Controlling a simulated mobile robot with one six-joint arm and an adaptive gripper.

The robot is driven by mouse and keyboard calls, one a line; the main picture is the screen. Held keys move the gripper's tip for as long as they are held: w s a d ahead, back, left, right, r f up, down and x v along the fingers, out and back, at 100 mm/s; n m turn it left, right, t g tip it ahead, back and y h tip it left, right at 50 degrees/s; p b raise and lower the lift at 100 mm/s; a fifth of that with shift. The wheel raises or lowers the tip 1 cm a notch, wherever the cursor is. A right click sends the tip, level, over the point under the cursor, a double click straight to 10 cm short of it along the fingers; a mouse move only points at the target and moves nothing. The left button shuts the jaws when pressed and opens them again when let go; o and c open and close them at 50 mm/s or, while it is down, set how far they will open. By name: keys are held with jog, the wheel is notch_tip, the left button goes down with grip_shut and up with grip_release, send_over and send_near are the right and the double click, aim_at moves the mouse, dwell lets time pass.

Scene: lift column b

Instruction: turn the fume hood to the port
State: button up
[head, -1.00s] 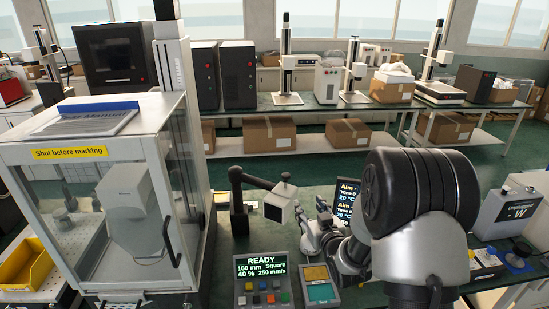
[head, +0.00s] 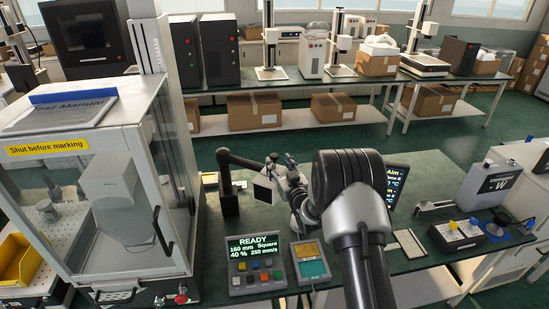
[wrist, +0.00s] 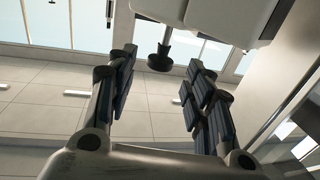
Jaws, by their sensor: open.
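A dark knob-like part (wrist: 160,58) shows beyond the fingertips, with nothing gripped. The port cannot be made out for certain.
A glass-sided marking cabinet (head: 105,140) stands left of the hood. A READY control panel (head: 254,263) and a small tablet (head: 310,262) lie in front.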

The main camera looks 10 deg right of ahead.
aim_at(276, 159)
jog(key=shift+w+a, duration=0.25)
jog(key=shift+w, duration=1.1)
jog(key=shift+w+a, duration=0.2)
jog(key=shift+w, duration=1.1)
jog(key=shift+c, duration=0.2)
grip_shut()
